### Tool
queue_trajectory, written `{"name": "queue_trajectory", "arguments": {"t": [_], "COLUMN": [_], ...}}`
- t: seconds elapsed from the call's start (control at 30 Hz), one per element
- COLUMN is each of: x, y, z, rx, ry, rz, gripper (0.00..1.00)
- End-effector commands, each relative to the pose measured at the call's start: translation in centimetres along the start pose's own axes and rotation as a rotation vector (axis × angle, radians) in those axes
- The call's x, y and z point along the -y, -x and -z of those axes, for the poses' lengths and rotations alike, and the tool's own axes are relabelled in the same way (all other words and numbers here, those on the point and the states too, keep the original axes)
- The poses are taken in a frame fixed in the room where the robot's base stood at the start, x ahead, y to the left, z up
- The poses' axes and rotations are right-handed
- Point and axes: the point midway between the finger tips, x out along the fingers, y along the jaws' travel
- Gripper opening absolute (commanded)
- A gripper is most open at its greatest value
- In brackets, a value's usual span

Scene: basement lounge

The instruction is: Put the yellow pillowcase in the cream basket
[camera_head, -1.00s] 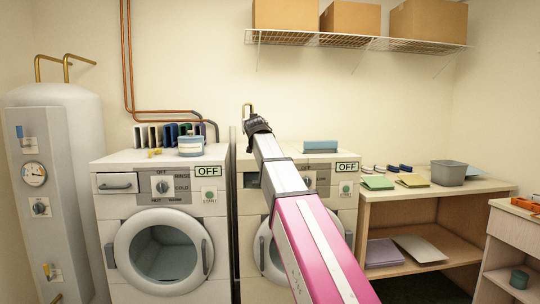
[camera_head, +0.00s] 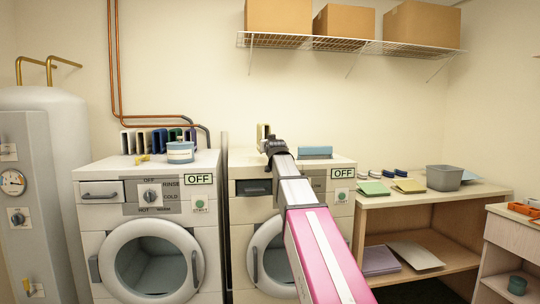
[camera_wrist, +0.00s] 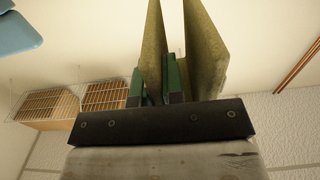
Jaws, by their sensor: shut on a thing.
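My gripper (camera_head: 268,141) is raised in front of the right-hand washer, its arm reaching away from me. In the wrist view, its green fingers (camera_wrist: 156,78) are shut on a dull yellow folded piece, apparently the yellow pillowcase (camera_wrist: 152,45). One panel is between the fingers and another stands outside the right finger. In the head view, only a small pale part of the held piece (camera_head: 263,130) shows above the gripper. Another yellow folded cloth (camera_head: 409,186) lies on the table at right. I cannot make out a cream basket in either view.
Two washers (camera_head: 150,178) stand side by side, with a blue-lidded tub (camera_head: 180,155) on the left one. A table (camera_head: 470,190) at right holds a green folded cloth (camera_head: 372,188) and a grey bin (camera_head: 445,178). A wire shelf (camera_head: 350,46) with cardboard boxes hangs above.

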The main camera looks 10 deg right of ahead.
Motion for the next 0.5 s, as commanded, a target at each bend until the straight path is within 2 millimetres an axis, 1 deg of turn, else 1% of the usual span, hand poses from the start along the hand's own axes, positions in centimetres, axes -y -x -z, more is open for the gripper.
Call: {"name": "queue_trajectory", "arguments": {"t": [0.07, 0.17, 0.27, 0.4, 0.5], "x": [-0.5, -0.5, -0.5, -0.5, -0.5], "y": [-0.1, -0.1, 0.0, 0.0, 0.0], "z": [-0.3, -0.7, -1.7, -3.7, -4.3], "rx": [0.000, 0.000, 0.001, 0.001, 0.000], "ry": [-0.001, 0.000, 0.000, 0.000, 0.000], "rz": [-0.001, -0.001, 0.000, 0.000, 0.000], "gripper": [0.00, 0.00, 0.00, 0.00, 0.00]}}
